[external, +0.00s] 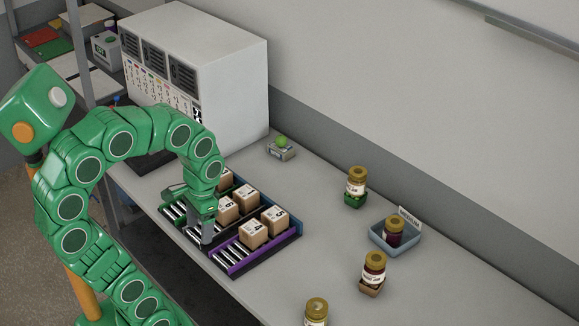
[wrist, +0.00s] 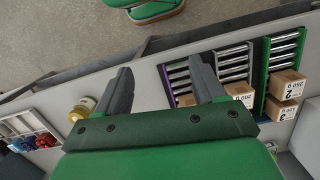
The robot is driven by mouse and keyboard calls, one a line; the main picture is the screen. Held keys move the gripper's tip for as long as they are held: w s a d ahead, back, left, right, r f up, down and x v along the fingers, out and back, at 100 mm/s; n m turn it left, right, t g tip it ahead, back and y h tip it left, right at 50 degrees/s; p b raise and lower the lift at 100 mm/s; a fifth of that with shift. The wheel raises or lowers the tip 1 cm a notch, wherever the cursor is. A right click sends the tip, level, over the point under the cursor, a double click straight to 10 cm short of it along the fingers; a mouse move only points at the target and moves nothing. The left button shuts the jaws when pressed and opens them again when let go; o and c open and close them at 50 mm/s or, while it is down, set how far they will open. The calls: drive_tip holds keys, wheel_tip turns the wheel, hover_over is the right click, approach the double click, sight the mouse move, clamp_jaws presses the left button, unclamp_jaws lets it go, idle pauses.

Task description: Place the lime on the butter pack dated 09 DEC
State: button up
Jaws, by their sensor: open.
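A small green ball, the lime (external: 282,142), rests on a small pale grey block (external: 281,153) at the back, near the white cabinet. I cannot tell whether that block is a butter pack, and no date is readable. Brown boxes with printed labels (external: 253,234) stand in roller trays mid-counter; the wrist view shows some of them (wrist: 288,84), with "250 g" on a label. My gripper (external: 207,238) points down at the front of the trays, well away from the lime. In the wrist view my gripper (wrist: 158,76) is open with nothing between its fingers. The lime is not clearly seen there.
Jars with gold lids stand to the right: one on a green holder (external: 355,187), one in a blue-grey bin (external: 420,240), one on a brown holder (external: 374,272), one at the front (external: 316,312). A white cabinet (external: 225,70) stands behind. The counter between trays and jars is clear.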

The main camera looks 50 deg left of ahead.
drive_tip(key=s+d+f+n, duration=0.1)
drive_tip(key=s+f, duration=0.1)
drive_tip(key=s, duration=0.3)
drive_tip(key=shift+s+d+f, duration=0.15)
drive_tip(key=shift+s+d, duration=0.1)
drive_tip(key=shift+d, duration=0.1)
idle(0.8)
